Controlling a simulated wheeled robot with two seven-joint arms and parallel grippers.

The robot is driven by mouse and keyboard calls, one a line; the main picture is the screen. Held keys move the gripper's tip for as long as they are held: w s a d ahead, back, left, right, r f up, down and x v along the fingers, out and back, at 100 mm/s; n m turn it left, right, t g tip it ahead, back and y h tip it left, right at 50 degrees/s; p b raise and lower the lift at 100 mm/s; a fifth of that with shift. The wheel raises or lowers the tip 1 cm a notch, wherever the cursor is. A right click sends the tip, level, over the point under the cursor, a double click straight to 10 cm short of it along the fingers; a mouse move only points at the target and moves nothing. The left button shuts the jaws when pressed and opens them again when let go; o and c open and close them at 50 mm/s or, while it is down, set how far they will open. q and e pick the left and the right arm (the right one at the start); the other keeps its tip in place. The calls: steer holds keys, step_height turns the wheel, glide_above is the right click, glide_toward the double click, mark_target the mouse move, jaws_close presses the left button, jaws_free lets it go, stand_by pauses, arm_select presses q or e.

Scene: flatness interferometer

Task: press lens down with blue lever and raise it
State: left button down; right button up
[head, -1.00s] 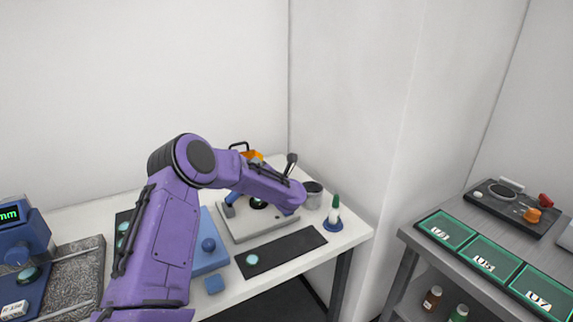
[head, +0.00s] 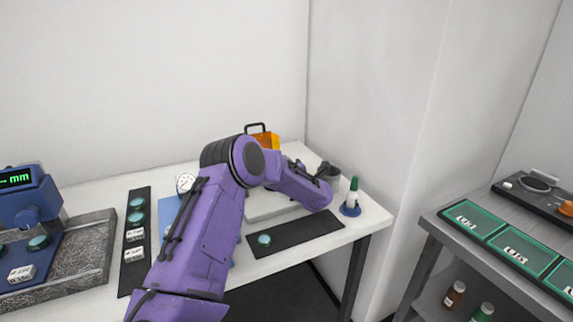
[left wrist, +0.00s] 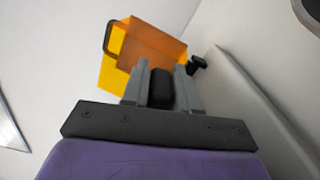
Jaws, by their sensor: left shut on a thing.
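My left gripper (left wrist: 161,92) is shut on a black grip (left wrist: 160,86) in the left wrist view. No blue part shows there, so I cannot tell from this view that it belongs to the blue lever. In the head view my purple left arm hides the gripper, the blue lever and any lens at the lever. Part of a pale grey instrument base (head: 262,207) shows behind the arm. A teal lens disc (head: 264,240) lies on a black mat (head: 310,228) in front of it. My right gripper is not in view.
An orange box (head: 266,139) stands behind the instrument, also in the left wrist view (left wrist: 145,47). A second black knob (left wrist: 197,64) is close to my fingers. A side bench (head: 470,250) stands farther right.

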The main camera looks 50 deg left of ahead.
arm_select(q)
steer(key=shift+f, duration=0.15)
steer(key=c, duration=1)
jaws_free()
steer(key=shift+o, duration=0.2)
steer(key=shift+d, duration=0.1)
steer(key=b+v, duration=0.2)
steer(key=v, duration=0.8)
steer(key=shift+s+d, duration=0.1)
steer(key=shift+d, duration=0.15)
